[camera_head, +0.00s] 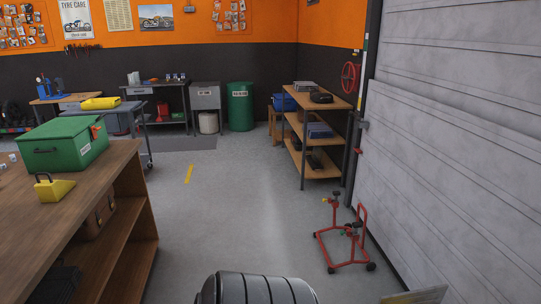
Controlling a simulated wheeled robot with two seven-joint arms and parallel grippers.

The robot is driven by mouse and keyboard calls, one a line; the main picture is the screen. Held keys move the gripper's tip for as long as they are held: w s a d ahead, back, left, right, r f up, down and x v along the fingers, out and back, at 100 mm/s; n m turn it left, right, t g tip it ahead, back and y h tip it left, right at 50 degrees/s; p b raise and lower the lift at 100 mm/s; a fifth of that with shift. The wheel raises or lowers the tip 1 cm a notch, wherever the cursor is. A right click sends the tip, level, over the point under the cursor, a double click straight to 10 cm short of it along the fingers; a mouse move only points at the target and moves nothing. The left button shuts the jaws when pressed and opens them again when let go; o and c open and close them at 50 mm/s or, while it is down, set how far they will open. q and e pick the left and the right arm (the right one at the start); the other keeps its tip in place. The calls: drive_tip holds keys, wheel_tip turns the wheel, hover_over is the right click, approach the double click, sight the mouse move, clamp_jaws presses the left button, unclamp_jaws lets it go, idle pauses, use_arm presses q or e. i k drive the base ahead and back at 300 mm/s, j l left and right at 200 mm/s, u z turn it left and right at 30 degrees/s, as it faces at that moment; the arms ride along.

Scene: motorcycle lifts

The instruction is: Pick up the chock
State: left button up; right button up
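A yellow chock (54,189) with a dark handle on top sits on the wooden workbench (112,170) at the left, close to the bench's front right area. It stands just in front of a green box (63,144) and apart from any gripper. Neither of my grippers shows in the head view.
A dark ribbed rounded object (257,289) is at the bottom centre. A red wheeled stand (343,243) is on the floor at the right, near the grey shutter (455,130). Wooden shelves (318,103) stand behind it. The grey floor (235,200) between bench and shelves is clear.

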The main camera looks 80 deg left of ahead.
sight(50, 191)
drive_tip(key=u, duration=4.1)
drive_tip(key=i+l+u, duration=0.3)
drive_tip(key=i+l, duration=0.55)
